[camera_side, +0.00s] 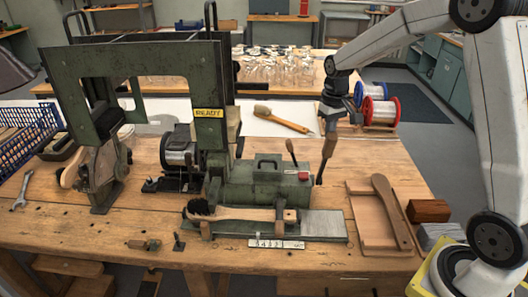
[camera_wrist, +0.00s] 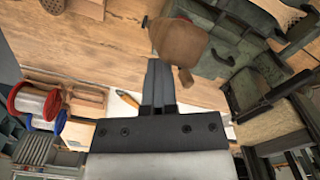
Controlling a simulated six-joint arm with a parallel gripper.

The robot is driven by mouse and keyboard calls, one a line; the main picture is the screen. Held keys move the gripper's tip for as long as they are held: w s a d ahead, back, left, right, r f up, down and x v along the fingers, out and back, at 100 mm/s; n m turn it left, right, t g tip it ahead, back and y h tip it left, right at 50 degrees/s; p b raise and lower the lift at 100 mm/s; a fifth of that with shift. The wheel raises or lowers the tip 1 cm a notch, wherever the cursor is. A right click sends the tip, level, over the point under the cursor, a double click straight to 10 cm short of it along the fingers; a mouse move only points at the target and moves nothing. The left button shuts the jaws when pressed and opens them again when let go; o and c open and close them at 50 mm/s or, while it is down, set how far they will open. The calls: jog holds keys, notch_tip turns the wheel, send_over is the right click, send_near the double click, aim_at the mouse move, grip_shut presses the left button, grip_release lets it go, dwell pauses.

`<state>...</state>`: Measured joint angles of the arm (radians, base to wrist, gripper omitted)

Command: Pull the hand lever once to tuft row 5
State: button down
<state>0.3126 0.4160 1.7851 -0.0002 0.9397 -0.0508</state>
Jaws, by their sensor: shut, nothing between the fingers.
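The green tufting machine (camera_side: 262,185) stands on the bench. Its hand lever (camera_side: 329,147) has a brown wooden grip on a dark rod, standing at the machine's right end. My gripper (camera_side: 330,124) points down at the top of this grip. In the wrist view my shut, empty fingers (camera_wrist: 158,72) end close to the rounded brown grip (camera_wrist: 180,42); whether they touch it I cannot tell. A brush (camera_side: 250,214) lies along the machine's front, black bristles at its left end. A yellow sign (camera_side: 209,113) reads READY.
A numbered strip (camera_side: 276,243) lies before the machine. A wooden board (camera_side: 367,228) with a brush blank (camera_side: 390,210) lies right of it. Red (camera_side: 378,109) and blue spools stand behind. Another brush (camera_side: 281,118) lies at the back. The front left bench is mostly clear.

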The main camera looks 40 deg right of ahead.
aim_at(333, 138)
jog(key=shift+s+a+f, duration=0.3)
jog(key=shift+s+a, duration=0.35)
jog(key=shift+s+a+f, duration=0.3)
jog(key=shift+s+a, duration=0.25)
jog(key=shift+s+a+f, duration=0.4)
jog(key=shift+s+a, duration=0.05)
jog(key=shift+s+a+f, duration=0.1)
